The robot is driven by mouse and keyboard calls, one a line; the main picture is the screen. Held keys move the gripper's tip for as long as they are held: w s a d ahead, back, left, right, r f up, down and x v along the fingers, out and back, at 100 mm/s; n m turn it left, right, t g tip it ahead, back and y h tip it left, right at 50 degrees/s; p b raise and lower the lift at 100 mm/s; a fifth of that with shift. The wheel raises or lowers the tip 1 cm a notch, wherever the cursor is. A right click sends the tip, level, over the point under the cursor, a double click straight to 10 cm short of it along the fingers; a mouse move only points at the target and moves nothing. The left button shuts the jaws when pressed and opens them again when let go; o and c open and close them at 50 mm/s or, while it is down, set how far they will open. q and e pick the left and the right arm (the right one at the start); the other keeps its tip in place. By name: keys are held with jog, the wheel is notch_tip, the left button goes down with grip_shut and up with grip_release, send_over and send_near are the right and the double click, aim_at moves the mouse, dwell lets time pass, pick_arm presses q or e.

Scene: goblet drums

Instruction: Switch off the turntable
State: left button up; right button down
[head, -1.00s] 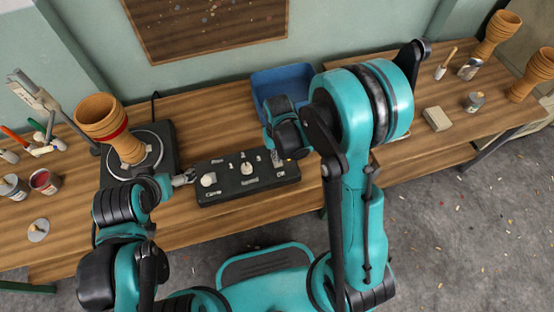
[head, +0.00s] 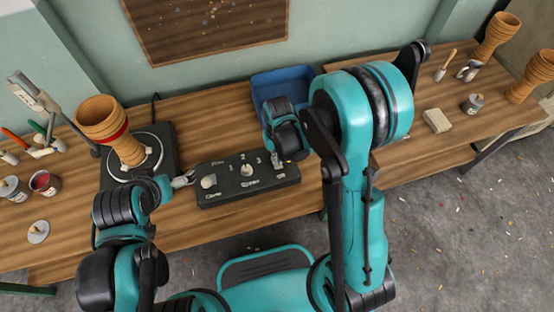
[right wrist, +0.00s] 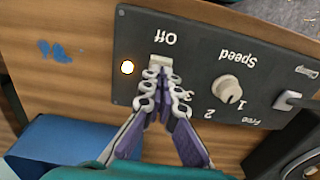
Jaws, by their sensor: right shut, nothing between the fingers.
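The turntable (head: 165,168) is a black square base with a round plate, and a wooden goblet drum (head: 103,120) with a red band stands on it. Its black control box (head: 235,192) has a left switch, a middle Speed knob (head: 247,171) and, at the right end, a pale Off switch (right wrist: 160,61). A small light (right wrist: 127,67) beside that switch glows white. My right gripper (head: 279,160) is shut and empty, its fingertips (right wrist: 156,78) at the Off switch; I cannot tell whether they touch. My left gripper (head: 184,180) is by the box's left end, its jaws too small to judge.
A blue bin (head: 283,82) stands behind my right gripper. Paint cans (head: 43,183) and tools are on the left of the bench. More drums (head: 497,35), a can (head: 473,103) and a pale block (head: 437,120) are on the right.

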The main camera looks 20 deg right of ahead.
jog(key=shift+f+b, duration=1.05)
jog(key=shift+f, duration=0.05)
dwell(0.6)
jog(key=shift+r+p, duration=2.6)
jog(key=shift+r, duration=0.95)
jog(key=s+d+r+t, duration=0.2)
jog(key=s+r, duration=0.3)
jog(key=r, duration=0.4)
jog(key=s+d+r+t, duration=0.2)
jog(key=s+r+t, duration=0.3)
jog(key=r, duration=0.4)
jog(key=shift+s+d+r, duration=0.15)
jog(key=shift+d+r, duration=0.05)
jog(key=shift+d, duration=0.15)
